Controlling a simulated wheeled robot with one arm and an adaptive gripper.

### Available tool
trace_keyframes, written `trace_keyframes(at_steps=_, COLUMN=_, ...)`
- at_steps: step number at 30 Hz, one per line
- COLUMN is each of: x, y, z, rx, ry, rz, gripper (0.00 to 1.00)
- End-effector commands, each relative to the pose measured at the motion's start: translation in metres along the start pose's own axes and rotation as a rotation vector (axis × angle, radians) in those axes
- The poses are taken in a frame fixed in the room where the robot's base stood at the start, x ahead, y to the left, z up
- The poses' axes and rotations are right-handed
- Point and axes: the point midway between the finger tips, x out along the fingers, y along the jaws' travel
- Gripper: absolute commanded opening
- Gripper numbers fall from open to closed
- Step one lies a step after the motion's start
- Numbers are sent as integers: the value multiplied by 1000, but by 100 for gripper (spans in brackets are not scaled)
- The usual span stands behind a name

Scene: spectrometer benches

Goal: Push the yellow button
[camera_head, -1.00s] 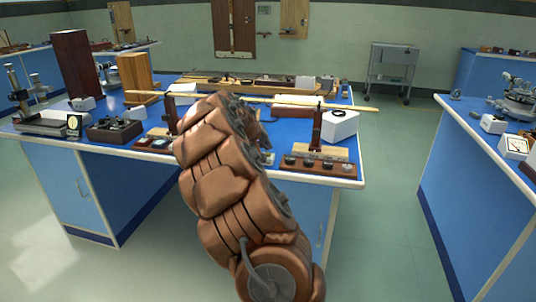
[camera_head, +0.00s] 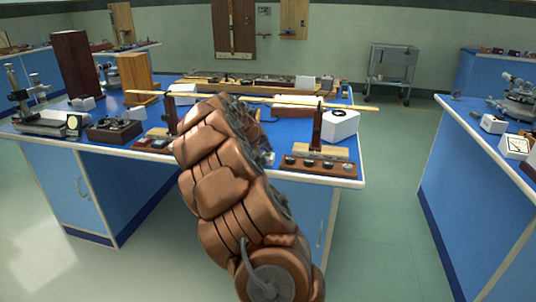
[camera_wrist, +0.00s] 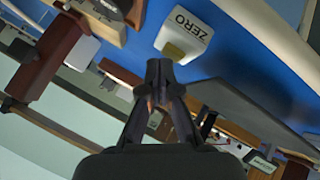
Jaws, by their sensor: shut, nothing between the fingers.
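In the wrist view a white box marked ZERO (camera_wrist: 192,28) sits on the blue bench top. A dull yellow button (camera_wrist: 174,52) shows on the box's lower edge. My gripper (camera_wrist: 159,66) is shut and empty, with its fingertips just beside and below the button in the picture. I cannot tell whether they touch it. In the head view my own arm hides the gripper, and I cannot make out the ZERO box or the button there.
The blue bench (camera_head: 225,125) is crowded with instruments. A long yellow rod (camera_head: 290,104) spans above it on dark posts. A white box (camera_head: 340,126) and a brown block with dark knobs (camera_head: 319,167) stand at its right end. Open floor (camera_head: 390,200) lies to the right.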

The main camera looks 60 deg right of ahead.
Motion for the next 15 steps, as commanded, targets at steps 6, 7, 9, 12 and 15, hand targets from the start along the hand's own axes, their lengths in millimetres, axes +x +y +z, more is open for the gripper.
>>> trace_keyframes(at_steps=6, x=2, y=-1, z=1, rx=0, ry=0, rz=0, gripper=0)
trace_keyframes(at_steps=7, x=2, y=-2, z=1, rx=0, ry=0, rz=0, gripper=0)
trace_keyframes(at_steps=9, x=2, y=-2, z=2, rx=0, ry=0, rz=0, gripper=0)
trace_keyframes(at_steps=12, x=3, y=-2, z=2, rx=0, ry=0, rz=0, gripper=0)
trace_keyframes(at_steps=15, x=4, y=-3, z=3, rx=0, ry=0, rz=0, gripper=0)
